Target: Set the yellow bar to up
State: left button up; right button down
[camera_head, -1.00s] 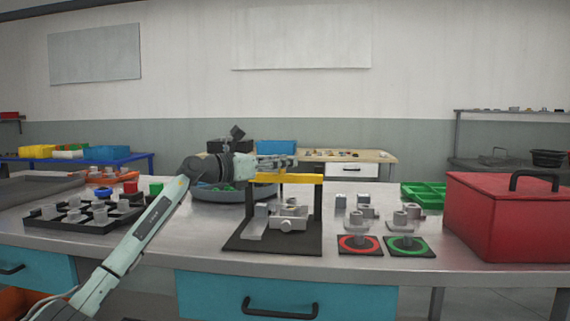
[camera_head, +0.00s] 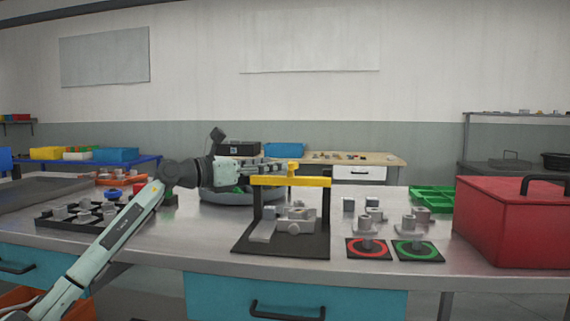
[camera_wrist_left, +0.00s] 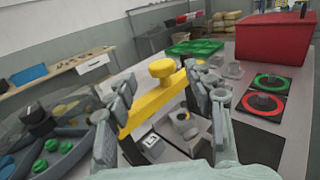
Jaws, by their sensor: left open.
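The yellow bar (camera_head: 290,182) lies level across the top of a black stand (camera_head: 282,245) on the steel table. A round yellow knob (camera_head: 293,167) stands on the bar; in the left wrist view the knob (camera_wrist_left: 162,68) shows between the fingers, with the bar (camera_wrist_left: 155,102) running across below it. My left gripper (camera_head: 277,167) is open and empty, just left of the knob near bar height. Whether its fingers touch the bar cannot be told. A grey metal fixture (camera_head: 296,222) sits under the bar. My right gripper is in neither view.
Red-ringed (camera_head: 368,248) and green-ringed (camera_head: 416,250) pads with grey parts stand right of the stand. A red box (camera_head: 510,225) is farther right, a green tray (camera_head: 432,198) behind. A round grey basin (camera_head: 228,196) is behind my arm. A black rack (camera_head: 70,218) lies left.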

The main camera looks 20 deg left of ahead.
pick_arm(q)
jog(key=v, duration=0.5)
jog(key=shift+s+a, duration=0.15)
jog(key=shift+s, duration=0.15)
